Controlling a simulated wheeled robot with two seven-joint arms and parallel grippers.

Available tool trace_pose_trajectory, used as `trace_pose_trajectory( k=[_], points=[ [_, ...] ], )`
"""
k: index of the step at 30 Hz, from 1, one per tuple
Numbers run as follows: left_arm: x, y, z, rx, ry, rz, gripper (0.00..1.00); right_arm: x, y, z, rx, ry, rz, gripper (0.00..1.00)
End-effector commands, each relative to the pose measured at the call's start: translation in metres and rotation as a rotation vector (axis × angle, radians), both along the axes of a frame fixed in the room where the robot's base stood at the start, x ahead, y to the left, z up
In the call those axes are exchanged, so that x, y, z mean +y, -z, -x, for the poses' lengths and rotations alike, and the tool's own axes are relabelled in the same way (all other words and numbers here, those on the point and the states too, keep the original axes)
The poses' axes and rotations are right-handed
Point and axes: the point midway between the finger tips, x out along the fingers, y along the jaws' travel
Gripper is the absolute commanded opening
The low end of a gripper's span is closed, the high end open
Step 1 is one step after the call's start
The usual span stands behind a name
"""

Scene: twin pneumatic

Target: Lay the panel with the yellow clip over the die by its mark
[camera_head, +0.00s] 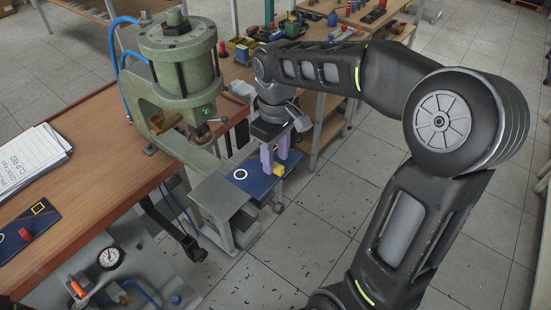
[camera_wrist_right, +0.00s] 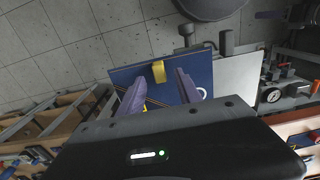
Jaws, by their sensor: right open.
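The dark blue panel (camera_head: 257,184) with the yellow clip (camera_head: 278,169) lies on a grey plate (camera_head: 218,196) in front of the green press. A white ring mark (camera_head: 240,174) shows on its left part. My right gripper (camera_head: 274,160) is over the panel's right part, open, with its two purple fingers pointing down. In the right wrist view, the yellow clip (camera_wrist_right: 158,71) stands at the panel's edge, between the lines of the fingers (camera_wrist_right: 160,86), with nothing visibly gripped. Any die under the panel is hidden. My left gripper is out of view.
The green press (camera_head: 180,70) stands left of the gripper. A second dark panel (camera_head: 30,222) with a red clip and yellow square lies on the wooden bench (camera_head: 110,150), near papers (camera_head: 30,160). A shelf with several parts stands behind.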

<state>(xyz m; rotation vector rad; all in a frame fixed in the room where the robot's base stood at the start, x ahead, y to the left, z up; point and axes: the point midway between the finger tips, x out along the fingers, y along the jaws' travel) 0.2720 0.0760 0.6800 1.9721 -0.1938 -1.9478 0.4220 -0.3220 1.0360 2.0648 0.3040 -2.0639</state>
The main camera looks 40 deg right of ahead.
Motion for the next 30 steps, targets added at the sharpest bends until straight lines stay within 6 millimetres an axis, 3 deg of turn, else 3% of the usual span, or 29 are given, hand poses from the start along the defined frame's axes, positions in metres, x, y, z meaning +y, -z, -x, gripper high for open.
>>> trace_pose_trajectory(
  k=[12,30],
  points=[
    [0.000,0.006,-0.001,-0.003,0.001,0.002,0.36,0.000,-0.062,-0.001,-0.002,0.000,-0.001,0.41],
    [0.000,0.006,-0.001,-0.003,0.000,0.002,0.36,0.000,-0.067,0.000,-0.001,0.000,-0.001,0.41]
  ],
)
